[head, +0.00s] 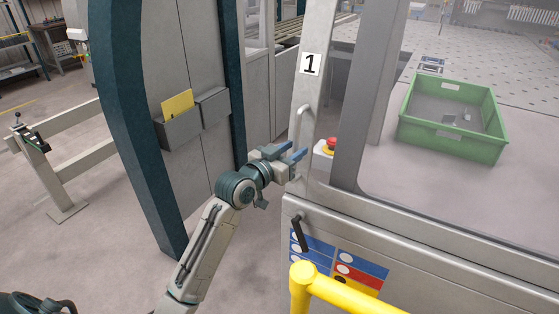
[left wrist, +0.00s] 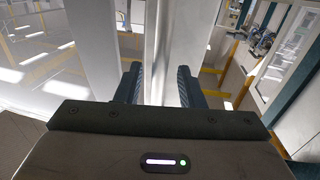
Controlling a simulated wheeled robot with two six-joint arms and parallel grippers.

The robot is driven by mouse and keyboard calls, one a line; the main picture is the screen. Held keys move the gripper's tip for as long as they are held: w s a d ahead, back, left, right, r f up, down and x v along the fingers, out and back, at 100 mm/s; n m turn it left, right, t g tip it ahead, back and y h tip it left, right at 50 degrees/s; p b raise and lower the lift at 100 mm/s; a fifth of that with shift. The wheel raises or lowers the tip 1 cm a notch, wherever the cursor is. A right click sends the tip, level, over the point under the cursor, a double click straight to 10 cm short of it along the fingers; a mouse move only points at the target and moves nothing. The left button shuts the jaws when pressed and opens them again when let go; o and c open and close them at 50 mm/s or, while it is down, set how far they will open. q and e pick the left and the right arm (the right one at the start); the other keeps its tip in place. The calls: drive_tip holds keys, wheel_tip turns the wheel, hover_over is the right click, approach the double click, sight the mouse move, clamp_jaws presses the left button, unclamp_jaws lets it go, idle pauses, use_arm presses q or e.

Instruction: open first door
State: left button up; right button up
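The first door (head: 318,30) is a light grey upright frame marked with a "1" label (head: 310,65). A pale vertical bar handle (head: 299,122) is on its left side. My left gripper (head: 292,155) is by the lower end of this handle, with its blue fingers apart. In the left wrist view the two fingers (left wrist: 159,88) stand apart with pale upright surfaces beyond and between them. I cannot tell there whether the handle is between the fingers or touching them. My right gripper is not in view.
A red emergency stop button (head: 330,146) is right of the handle. A black lever (head: 301,233) sits on the panel below. A yellow rail (head: 345,293) stands in front. A green crate (head: 452,143) is behind the window. A dark teal post (head: 135,130) stands left of my arm.

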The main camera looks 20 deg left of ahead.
use_arm(q)
drive_tip(key=b+v, duration=0.2)
drive_tip(key=v, duration=0.7)
drive_tip(key=shift+s, duration=0.2)
